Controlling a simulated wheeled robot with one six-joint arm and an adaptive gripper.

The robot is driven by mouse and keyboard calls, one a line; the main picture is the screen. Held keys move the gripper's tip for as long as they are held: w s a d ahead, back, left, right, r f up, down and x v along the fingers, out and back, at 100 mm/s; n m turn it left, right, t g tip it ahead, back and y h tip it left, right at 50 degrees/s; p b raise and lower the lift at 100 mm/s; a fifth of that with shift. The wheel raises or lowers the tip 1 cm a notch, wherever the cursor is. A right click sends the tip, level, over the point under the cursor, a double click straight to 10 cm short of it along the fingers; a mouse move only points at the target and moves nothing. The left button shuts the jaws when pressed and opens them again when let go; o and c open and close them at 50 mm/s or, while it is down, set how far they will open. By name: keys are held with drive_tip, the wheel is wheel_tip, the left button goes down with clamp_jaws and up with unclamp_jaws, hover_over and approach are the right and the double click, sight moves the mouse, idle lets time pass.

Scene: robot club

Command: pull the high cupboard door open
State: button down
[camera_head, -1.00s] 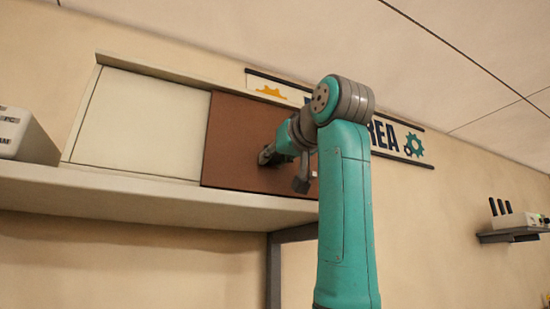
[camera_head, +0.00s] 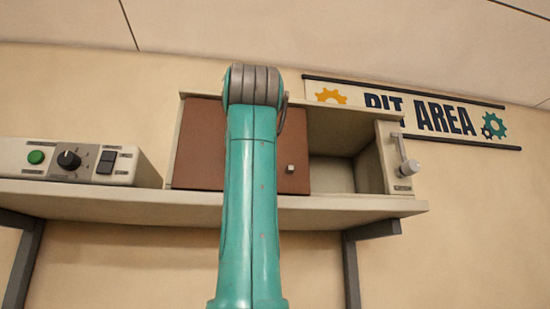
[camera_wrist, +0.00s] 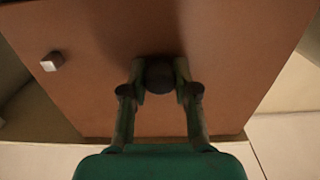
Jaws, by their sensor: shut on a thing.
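The high cupboard (camera_head: 390,155) sits on a wall shelf. Its flat brown door (camera_head: 200,145) covers the left part of the front, and the right part stands open onto an empty-looking inside (camera_head: 333,172). The door also fills most of the wrist view (camera_wrist: 100,35). My gripper (camera_wrist: 160,85) is shut on a dark round knob (camera_wrist: 160,72) on the door. In the head view my arm hides the gripper and that knob. A small pale square piece (camera_head: 291,168) sits on the door's right part; it also shows in the wrist view (camera_wrist: 52,61).
A control box (camera_head: 75,162) with a green button and a black dial stands on the shelf (camera_head: 110,197) left of the cupboard. A lever (camera_head: 404,155) sits at the cupboard's right end. Brackets (camera_head: 350,270) hold the shelf. A sign (camera_head: 430,112) hangs behind.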

drive_tip(key=shift+s+a, duration=0.15)
drive_tip(key=shift+a, duration=1.35)
drive_tip(key=c, duration=0.9)
unclamp_jaws()
drive_tip(key=s, duration=0.4)
drive_tip(key=s+d, duration=0.1)
drive_tip(key=s, duration=0.7)
drive_tip(key=shift+d, duration=0.2)
